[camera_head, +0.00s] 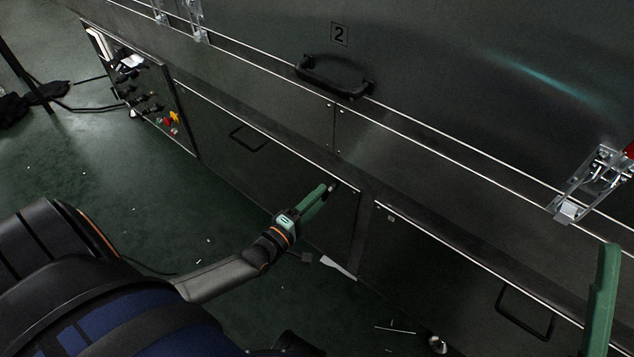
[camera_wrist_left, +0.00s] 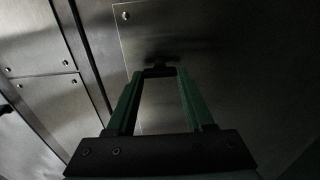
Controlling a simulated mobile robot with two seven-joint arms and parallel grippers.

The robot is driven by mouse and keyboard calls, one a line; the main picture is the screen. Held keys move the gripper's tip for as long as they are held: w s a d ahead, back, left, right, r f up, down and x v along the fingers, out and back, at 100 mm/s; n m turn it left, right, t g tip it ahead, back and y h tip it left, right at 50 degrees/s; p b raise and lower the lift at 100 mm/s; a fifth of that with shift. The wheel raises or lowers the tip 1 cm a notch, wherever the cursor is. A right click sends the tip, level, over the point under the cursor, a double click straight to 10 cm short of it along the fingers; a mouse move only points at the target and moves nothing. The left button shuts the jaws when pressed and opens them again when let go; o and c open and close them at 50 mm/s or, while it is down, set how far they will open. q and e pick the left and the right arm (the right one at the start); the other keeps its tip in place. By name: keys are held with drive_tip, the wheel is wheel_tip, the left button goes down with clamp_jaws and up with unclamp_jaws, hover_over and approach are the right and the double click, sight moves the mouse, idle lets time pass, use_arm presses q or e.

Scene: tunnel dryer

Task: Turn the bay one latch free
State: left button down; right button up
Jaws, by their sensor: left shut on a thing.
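The latch is a small dark piece near the upper right corner of the left lower steel panel (camera_head: 270,170). My left gripper (camera_head: 329,189) reaches that corner, its green fingers shut on the latch. In the left wrist view the dark latch (camera_wrist_left: 158,71) sits between the fingertips, against the steel face; its exact turn angle is hard to make out. Of my right gripper only a green finger (camera_head: 603,300) shows at the right edge; its jaw opening is out of sight.
The left lower panel has a dark loop handle (camera_head: 250,139); the right lower panel has another (camera_head: 524,314). Above, a door marked 2 has a black handle (camera_head: 335,77). A metal toggle clasp (camera_head: 592,184) juts out at right. A control panel (camera_head: 135,80) stands left. Scraps litter the green floor.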

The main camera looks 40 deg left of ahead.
use_arm(q)
drive_tip(key=shift+c, duration=1.4)
unclamp_jaws()
drive_tip(key=s+p, duration=0.2)
drive_tip(key=s, duration=1)
drive_tip(key=shift+s+a+p, duration=0.2)
drive_tip(key=shift+a+p, duration=0.2)
drive_tip(key=shift+a, duration=0.05)
